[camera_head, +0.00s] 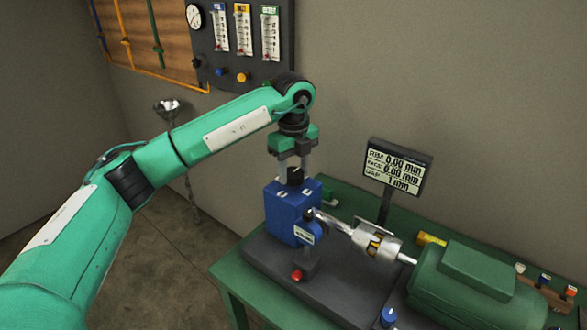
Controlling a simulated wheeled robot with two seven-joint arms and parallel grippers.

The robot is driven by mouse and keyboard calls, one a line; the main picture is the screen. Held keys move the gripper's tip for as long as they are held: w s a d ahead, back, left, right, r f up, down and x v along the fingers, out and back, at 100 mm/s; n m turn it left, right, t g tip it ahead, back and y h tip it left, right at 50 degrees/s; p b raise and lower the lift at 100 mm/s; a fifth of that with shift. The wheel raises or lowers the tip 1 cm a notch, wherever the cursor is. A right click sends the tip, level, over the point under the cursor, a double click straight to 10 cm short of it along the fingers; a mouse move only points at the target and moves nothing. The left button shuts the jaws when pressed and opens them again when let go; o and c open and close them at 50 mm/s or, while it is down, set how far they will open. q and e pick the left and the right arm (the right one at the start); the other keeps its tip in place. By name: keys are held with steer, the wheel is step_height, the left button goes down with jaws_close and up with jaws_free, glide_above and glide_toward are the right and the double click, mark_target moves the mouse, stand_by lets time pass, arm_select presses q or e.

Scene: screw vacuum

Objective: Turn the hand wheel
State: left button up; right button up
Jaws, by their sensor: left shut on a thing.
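My left arm comes in from the left, and its gripper (294,174) points down over a blue block (284,212). The two light fingers are shut on a small black knob (295,177) on top of the block, which I take to be the hand wheel. The fingers partly hide the knob, so its full shape and any turn of it cannot be told. My right gripper does not show.
The block stands on a dark base (345,285) on a green table (228,283). A metal coupling (377,243) and a green motor (465,285) lie to the right. A display (397,167) stands behind. A gauge panel (243,45) hangs on the wall.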

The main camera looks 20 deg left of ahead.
mark_target(294, 173)
arm_select(q)
steer(key=o, duration=1)
steer(key=shift+r, duration=0.1)
steer(key=shift+c, duration=0.2)
steer(key=shift+r, duration=0.4)
step_height(294, 173, up, 13)
steer(key=b, duration=0.1)
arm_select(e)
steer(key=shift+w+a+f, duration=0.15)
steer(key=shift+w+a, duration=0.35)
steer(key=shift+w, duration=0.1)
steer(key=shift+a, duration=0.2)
arm_select(q)
steer(key=shift+f, duration=0.1)
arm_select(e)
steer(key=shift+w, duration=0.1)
